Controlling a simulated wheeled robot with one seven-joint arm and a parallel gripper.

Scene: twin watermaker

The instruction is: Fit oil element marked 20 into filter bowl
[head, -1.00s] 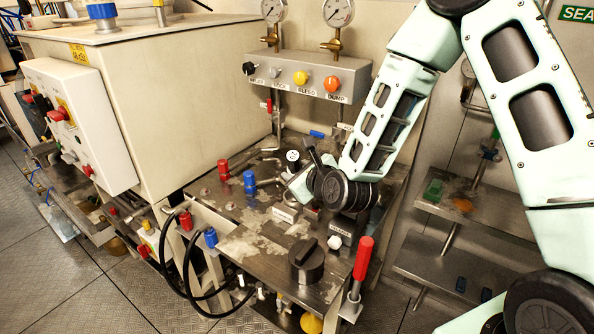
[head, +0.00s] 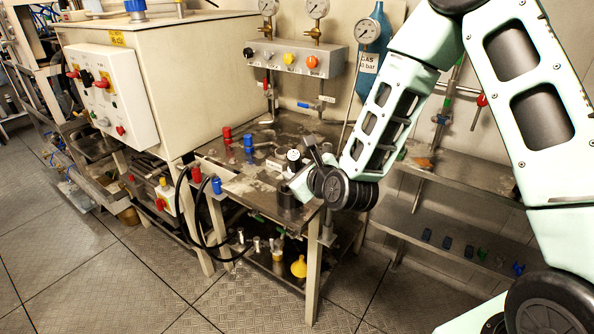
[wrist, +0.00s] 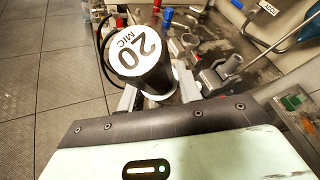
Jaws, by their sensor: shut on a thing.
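My gripper (head: 300,182) is shut on the oil element (wrist: 140,55), a black cylinder with a white end face reading "20 MIC". In the wrist view the element stands out between the fingers with its marked face towards the camera.
The steel bench (head: 240,185) carries red (head: 227,133) and blue (head: 248,143) capped fittings, with black hoses at its left. A white cabinet (head: 160,80) stands behind left. A yellow funnel (head: 299,267) sits on the lower shelf. Open floor (head: 130,275) lies in front.

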